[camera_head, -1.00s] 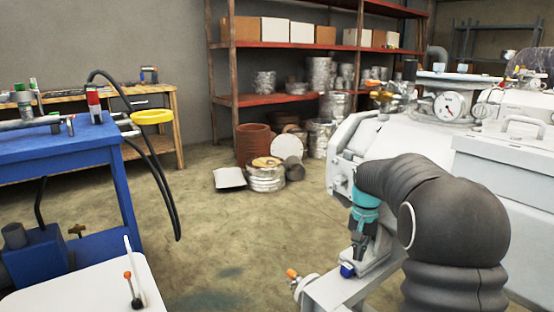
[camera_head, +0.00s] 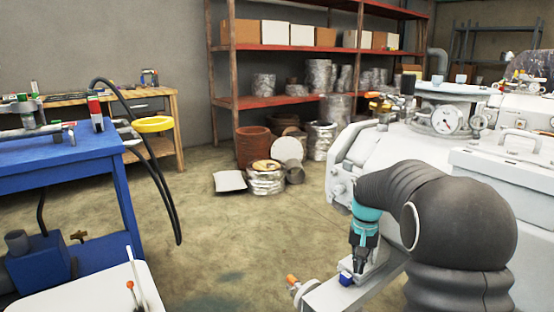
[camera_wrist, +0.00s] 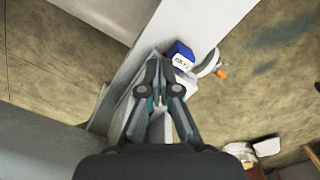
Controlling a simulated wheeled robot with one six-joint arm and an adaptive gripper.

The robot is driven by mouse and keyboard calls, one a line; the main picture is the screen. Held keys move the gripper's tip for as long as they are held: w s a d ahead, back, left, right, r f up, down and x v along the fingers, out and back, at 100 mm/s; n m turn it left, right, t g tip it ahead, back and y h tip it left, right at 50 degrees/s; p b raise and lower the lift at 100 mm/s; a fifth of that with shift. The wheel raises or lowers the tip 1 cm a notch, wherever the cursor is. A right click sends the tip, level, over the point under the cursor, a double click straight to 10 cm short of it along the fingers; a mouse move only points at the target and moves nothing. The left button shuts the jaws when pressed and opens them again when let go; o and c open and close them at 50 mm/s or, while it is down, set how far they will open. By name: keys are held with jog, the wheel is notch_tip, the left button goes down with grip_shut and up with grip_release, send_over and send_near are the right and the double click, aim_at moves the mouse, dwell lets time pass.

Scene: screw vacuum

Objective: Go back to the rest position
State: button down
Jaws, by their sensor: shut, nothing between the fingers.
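My gripper (camera_head: 359,264) points down at the end of my dark arm, in front of the large white machine (camera_head: 385,155). It is just above the pale beam at the machine's lower front. In the wrist view my gripper (camera_wrist: 160,105) is shut and empty, with its fingers over the beam (camera_wrist: 180,30). A small blue part (camera_head: 346,279) sits on the beam close to the fingertips. The blue part also shows in the wrist view (camera_wrist: 180,52), just beyond the fingers. I cannot tell whether the fingers touch anything.
An orange-tipped valve (camera_head: 293,281) sticks out left of the beam. A red shelf (camera_head: 280,100) and metal cans stand behind.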

jog(key=s+a+r+n+t+p, duration=0.1)
jog(key=s+r, duration=0.3)
jog(key=s, duration=0.6)
jog(key=s+a+r+n+t, duration=0.1)
jog(key=s+a+r+t, duration=0.2)
jog(key=s, duration=0.7)
jog(key=s+a+r+n+t+p, duration=0.1)
jog(key=s+r, duration=0.4)
jog(key=s, duration=0.6)
jog(key=shift+a+r+t+p, duration=0.3)
jog(key=shift+a+t+p, duration=0.1)
jog(key=shift+a, duration=0.3)
